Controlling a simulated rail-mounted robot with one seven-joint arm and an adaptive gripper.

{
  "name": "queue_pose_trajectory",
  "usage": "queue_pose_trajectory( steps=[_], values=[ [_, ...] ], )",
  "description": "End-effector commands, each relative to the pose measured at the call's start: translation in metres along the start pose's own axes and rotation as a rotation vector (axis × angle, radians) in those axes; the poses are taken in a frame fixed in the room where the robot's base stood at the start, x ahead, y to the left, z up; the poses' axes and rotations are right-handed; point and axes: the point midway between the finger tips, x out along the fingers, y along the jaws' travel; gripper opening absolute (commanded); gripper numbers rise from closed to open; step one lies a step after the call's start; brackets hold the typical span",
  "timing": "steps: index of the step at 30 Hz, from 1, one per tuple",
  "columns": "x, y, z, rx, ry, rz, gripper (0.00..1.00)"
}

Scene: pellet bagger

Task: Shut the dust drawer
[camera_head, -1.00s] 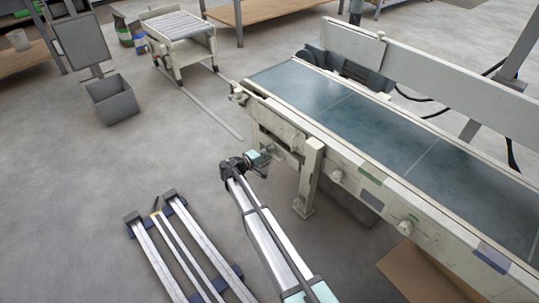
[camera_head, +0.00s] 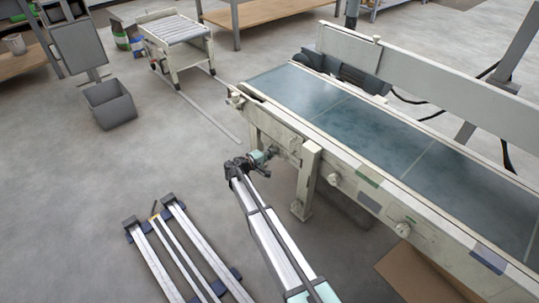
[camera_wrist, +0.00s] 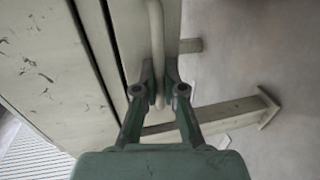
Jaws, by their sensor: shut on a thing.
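The pale bar handle (camera_wrist: 156,45) stands upright in the wrist view, in front of a narrow cream face (camera_wrist: 133,25) that appears to be the dust drawer. My gripper (camera_wrist: 159,88) is shut on this handle, one finger on each side. In the head view my gripper (camera_head: 267,156) is at the near left end of the conveyor machine (camera_head: 330,151), below its belt. The drawer is hard to make out there, and how far it stands out cannot be told.
A cream machine leg (camera_head: 307,180) stands just right of my gripper; it also shows in the wrist view (camera_wrist: 225,113). A grey bin (camera_head: 110,103) and a roller stand (camera_head: 178,38) are farther back left. The floor between is clear.

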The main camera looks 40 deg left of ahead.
Motion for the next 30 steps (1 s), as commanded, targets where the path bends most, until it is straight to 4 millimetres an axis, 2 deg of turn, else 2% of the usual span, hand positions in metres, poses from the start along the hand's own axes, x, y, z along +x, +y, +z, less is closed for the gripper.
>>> queue_pose_trajectory(
  steps=[3,4,5,6,20,26,30],
  values=[
    [0.004,0.001,-0.002,0.0,0.003,0.002,0.0],
    [0.004,0.002,-0.002,0.0,0.003,0.002,0.19],
    [0.004,0.002,-0.002,0.0,0.003,0.002,0.3],
    [0.004,0.001,-0.002,0.0,0.003,0.002,0.34],
    [0.0,0.001,-0.001,0.0,0.002,0.002,0.34],
    [-0.021,0.001,0.0,0.0,0.003,0.001,0.34],
    [-0.048,0.001,0.0,0.0,0.003,0.001,0.34]
  ],
)
